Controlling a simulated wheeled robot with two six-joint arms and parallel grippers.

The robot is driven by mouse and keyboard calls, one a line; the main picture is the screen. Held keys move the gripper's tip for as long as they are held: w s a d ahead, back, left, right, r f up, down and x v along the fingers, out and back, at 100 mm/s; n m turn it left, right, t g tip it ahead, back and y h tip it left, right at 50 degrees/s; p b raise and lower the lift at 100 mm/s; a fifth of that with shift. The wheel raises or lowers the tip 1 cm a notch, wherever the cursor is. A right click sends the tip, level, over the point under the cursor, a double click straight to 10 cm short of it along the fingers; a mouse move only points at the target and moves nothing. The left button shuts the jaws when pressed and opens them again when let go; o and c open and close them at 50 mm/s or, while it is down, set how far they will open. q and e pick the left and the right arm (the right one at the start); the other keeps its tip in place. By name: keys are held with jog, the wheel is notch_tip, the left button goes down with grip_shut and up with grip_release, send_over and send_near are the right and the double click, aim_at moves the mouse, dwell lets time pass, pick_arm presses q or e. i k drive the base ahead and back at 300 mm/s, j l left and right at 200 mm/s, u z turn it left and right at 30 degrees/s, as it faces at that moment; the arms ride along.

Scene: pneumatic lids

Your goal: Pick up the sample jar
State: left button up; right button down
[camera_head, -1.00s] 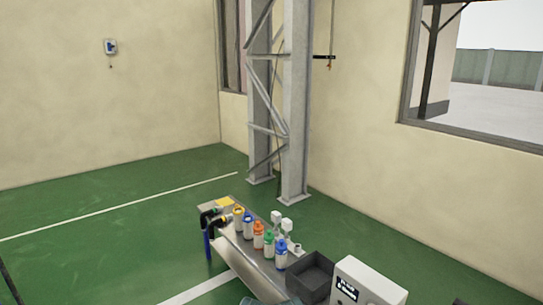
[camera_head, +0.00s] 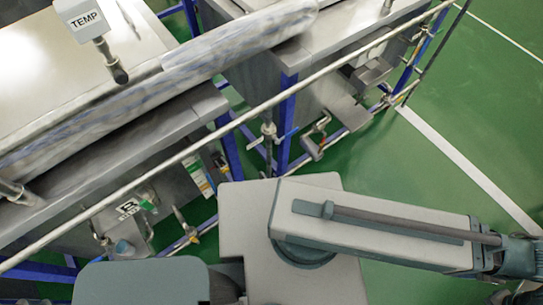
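No sample jar can be made out in the head view now. One of my arms reaches across the lower right to the right edge. Its end is cut off there, and no gripper fingers can be made out. My other gripper is outside the picture.
Steel tanks with flat lids (camera_head: 60,50) on blue frames fill the left and top. A pale rail (camera_head: 225,130) runs diagonally before them. A TEMP box (camera_head: 84,20) stands on one lid. Valves and pipes (camera_head: 318,135) stick out below. Green floor (camera_head: 470,110) is clear at right.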

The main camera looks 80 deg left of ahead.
aim_at(123, 248)
jog(key=u, duration=0.5)
jog(key=l+u, duration=0.1)
jog(key=u, duration=1.4)
jog(key=k+u, duration=0.1)
jog(key=u, duration=0.9)
jog(key=k+u, duration=0.1)
jog(key=u, duration=1.25)
jog(key=i+l+u, duration=0.1)
jog(key=u, duration=0.3)
jog(key=l+u, duration=0.2)
jog(key=u, duration=0.2)
